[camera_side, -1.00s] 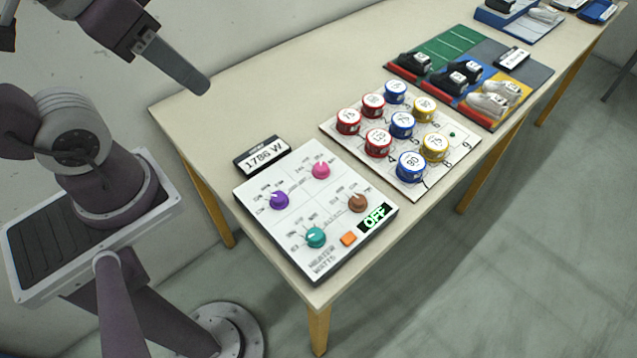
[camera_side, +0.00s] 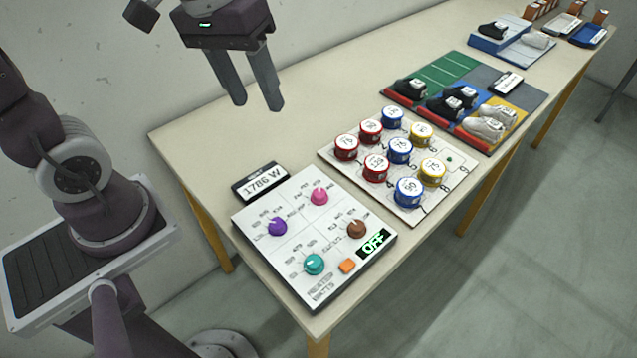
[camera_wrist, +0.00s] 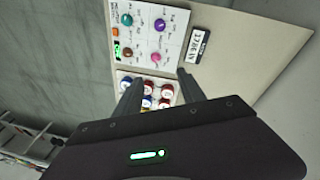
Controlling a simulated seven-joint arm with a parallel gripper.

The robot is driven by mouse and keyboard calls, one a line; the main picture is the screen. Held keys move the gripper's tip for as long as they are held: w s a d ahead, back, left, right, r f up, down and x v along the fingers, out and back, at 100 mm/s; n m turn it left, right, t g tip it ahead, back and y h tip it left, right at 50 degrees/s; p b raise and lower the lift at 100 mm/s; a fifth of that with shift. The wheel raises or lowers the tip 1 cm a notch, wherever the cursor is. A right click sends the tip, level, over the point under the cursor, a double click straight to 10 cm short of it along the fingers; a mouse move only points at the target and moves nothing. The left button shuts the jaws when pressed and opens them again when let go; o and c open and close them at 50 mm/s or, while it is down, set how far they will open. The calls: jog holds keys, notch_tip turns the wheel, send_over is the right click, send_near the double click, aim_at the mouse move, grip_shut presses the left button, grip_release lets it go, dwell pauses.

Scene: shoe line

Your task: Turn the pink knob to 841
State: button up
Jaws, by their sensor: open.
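The pink knob (camera_side: 319,196) sits at the upper right of a white control panel (camera_side: 290,272). It also shows in the wrist view (camera_wrist: 155,57). The panel also carries a purple knob (camera_side: 277,227), a brown knob (camera_side: 356,229), a teal knob (camera_side: 313,264), an orange button (camera_side: 347,266) and a display reading OFF (camera_side: 374,242). A sign reading 1786 W (camera_side: 261,182) stands at the panel's back edge. My gripper (camera_side: 259,106) is open and empty, in the air above the table behind the panel. The pink knob's exact setting is too small to read.
A white board (camera_side: 452,176) with several red, blue and yellow round tins lies right of the panel. Coloured mats with black and white shoes (camera_side: 484,128) lie farther back. The table (camera_side: 215,137) is bare behind the panel.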

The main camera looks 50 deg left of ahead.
jog(key=w+f+n+g+h, duration=0.1)
jog(key=w+f+n+g, duration=0.25)
jog(key=w+f, duration=0.4)
jog(key=n+g+h, duration=0.1)
jog(key=n+h, duration=0.1)
jog(key=n, duration=0.2)
send_near(319, 192)
jog(key=x, duration=0.7)
jog(key=shift+d+f, duration=0.15)
jog(key=shift+f, duration=0.2)
grip_shut()
